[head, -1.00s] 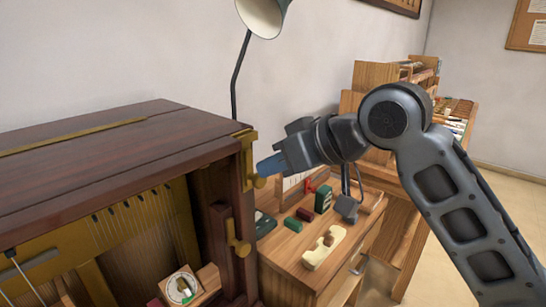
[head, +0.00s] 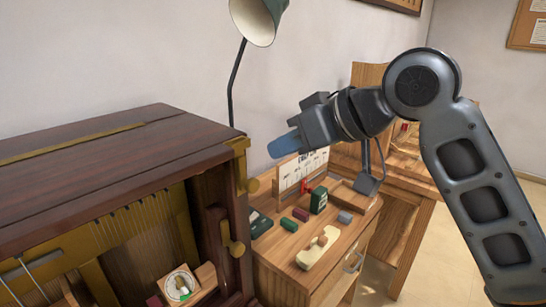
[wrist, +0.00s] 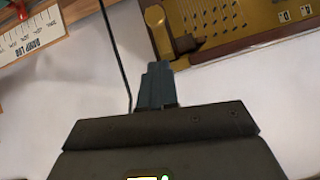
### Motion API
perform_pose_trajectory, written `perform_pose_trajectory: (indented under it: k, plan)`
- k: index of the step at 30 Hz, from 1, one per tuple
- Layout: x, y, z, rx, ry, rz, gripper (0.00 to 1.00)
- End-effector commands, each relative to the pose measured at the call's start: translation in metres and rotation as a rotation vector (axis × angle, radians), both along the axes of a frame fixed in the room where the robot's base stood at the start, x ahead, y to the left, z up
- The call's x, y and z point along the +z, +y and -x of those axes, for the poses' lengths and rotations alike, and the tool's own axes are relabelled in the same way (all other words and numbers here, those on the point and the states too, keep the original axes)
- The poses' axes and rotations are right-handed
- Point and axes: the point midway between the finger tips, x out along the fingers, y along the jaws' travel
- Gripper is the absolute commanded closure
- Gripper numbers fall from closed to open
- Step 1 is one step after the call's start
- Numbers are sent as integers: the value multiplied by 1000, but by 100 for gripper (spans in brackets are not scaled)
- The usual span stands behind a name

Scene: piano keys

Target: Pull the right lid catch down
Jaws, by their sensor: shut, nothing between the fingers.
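The brass right lid catch (head: 241,165) is on the upper right front corner of the dark wooden piano case (head: 110,160). It hangs along the post, with a round knob at its lower end. In the wrist view a brass piece that looks like this catch (wrist: 157,28) is at the top, just beyond the fingertips. My gripper (head: 284,145) is shut and empty, its blue fingers pointing left toward the case. It is above and to the right of the knob, apart from it in the head view. The fingers also show in the wrist view (wrist: 156,75).
A second brass lever (head: 234,240) sits lower on the case's right post. A wooden side table (head: 300,255) holds small blocks and a card (head: 302,170). A lamp (head: 258,20) stands behind. The space around my gripper is open.

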Motion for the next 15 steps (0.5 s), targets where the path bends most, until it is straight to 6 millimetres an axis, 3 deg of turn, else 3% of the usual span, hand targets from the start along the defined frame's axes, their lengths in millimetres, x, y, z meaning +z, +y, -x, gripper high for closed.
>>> perform_pose_trajectory:
  k: [6,15]
  plan:
    - [22,-29,17,-2,-4,0,100]
    - [36,-45,27,-1,-3,0,100]
